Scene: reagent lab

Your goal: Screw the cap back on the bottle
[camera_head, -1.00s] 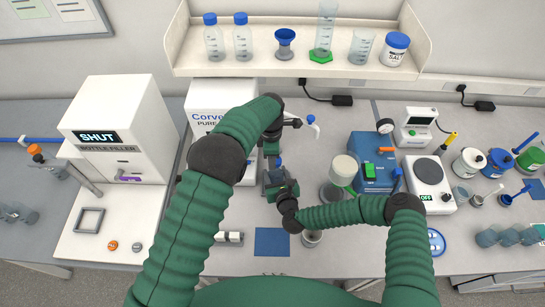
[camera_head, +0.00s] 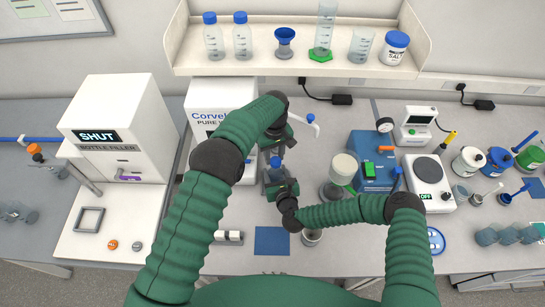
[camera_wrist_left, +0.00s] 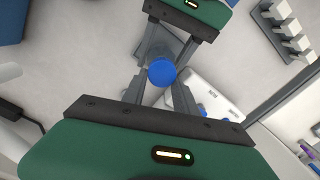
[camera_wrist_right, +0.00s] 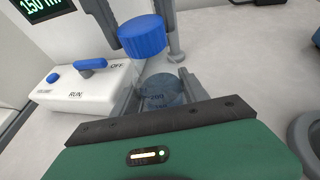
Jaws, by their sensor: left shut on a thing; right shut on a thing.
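The blue cap (camera_wrist_right: 143,38) is between the fingers of my left gripper (camera_wrist_left: 160,92), which is shut on it; it also shows in the left wrist view (camera_wrist_left: 162,73) and as a small blue spot in the head view (camera_head: 275,162). The clear bottle (camera_wrist_right: 162,92) stands between the fingers of my right gripper (camera_wrist_right: 160,98), which is shut on it. In the right wrist view the cap is above the bottle's mouth, slightly left of it and apparently apart. In the head view the two grippers are close together and hide most of the bottle.
The white water dispenser (camera_head: 222,100) stands behind the grippers. A white switch box (camera_wrist_right: 85,90) is near the bottle. A flask (camera_head: 332,192) and a blue device (camera_head: 372,150) stand to the right.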

